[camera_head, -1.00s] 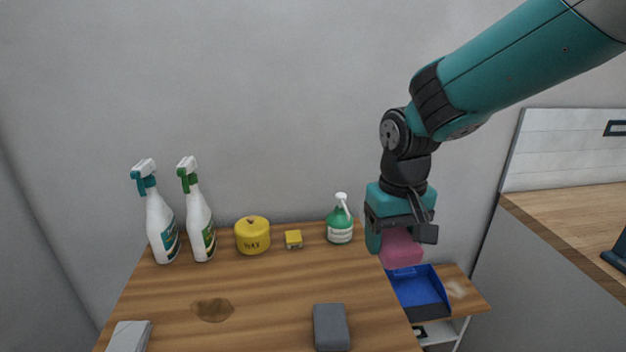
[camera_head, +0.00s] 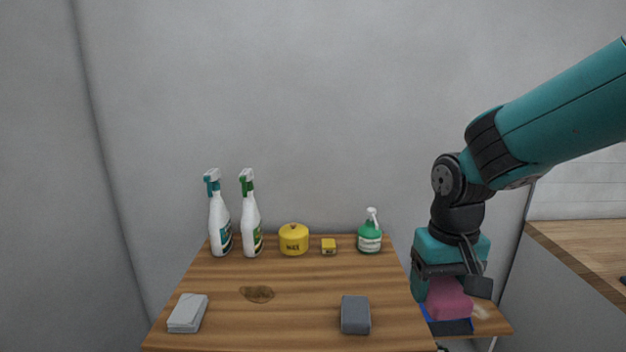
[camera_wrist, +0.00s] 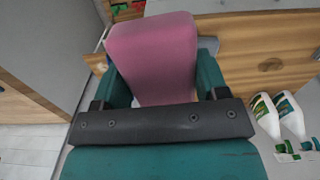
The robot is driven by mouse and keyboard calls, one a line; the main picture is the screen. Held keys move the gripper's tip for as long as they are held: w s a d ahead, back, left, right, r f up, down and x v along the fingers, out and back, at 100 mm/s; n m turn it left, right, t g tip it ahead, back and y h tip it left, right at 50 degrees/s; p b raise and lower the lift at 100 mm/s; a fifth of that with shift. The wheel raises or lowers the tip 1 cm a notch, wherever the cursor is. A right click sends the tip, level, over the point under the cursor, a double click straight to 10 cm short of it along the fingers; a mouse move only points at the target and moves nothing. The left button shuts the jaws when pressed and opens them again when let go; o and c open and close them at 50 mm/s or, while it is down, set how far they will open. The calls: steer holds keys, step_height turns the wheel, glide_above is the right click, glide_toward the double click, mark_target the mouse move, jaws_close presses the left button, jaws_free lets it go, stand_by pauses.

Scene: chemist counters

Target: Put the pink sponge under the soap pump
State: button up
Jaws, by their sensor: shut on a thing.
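My gripper (camera_head: 450,285) is shut on the pink sponge (camera_head: 449,301), right of the wooden table's right edge. The sponge also fills the middle of the wrist view (camera_wrist: 152,55), between the two teal fingers. The soap pump (camera_head: 370,236) is a green bottle with a white pump head and a label. It stands upright at the back right of the table (camera_head: 300,285), to the left of my gripper and apart from it.
On the table stand two spray bottles (camera_head: 219,228), a yellow wax tin (camera_head: 293,240) and a small yellow box (camera_head: 328,247). A grey block (camera_head: 355,314), a light block (camera_head: 187,313) and a brown stain (camera_head: 257,293) are nearer.

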steer(key=d+f, duration=0.5)
steer(key=f, duration=0.7)
steer(key=d+f, duration=0.4)
steer(key=f, duration=0.7)
steer(key=shift+s+d+f+m, duration=0.35)
steer(key=shift+s+d+m, duration=0.05)
steer(key=shift+s, duration=0.05)
